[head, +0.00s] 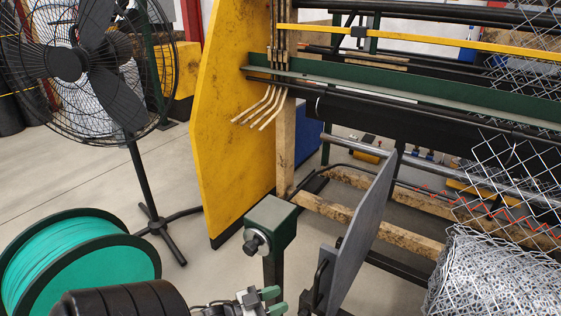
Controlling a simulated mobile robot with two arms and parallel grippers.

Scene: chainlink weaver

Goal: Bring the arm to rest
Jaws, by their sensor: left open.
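My left gripper (274,301) shows at the bottom edge, left of centre. Its two green-tipped fingers point right and stand a little apart, with nothing visible between them. The dark ribbed part of my left arm comes in at the lower left, and most of the arm is cut off by the frame. The gripper appears just below a green box with a knob (270,224) on a post, and left of a grey upright panel (357,235). I cannot tell whether it touches either. My right gripper is not in view.
A teal wire spool (65,262) stands at the lower left. A black fan (66,62) stands behind it. The weaving machine with its yellow side plate (230,110) fills the middle and right. A chain-link roll (480,280) lies at lower right. Floor is clear between fan and spool.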

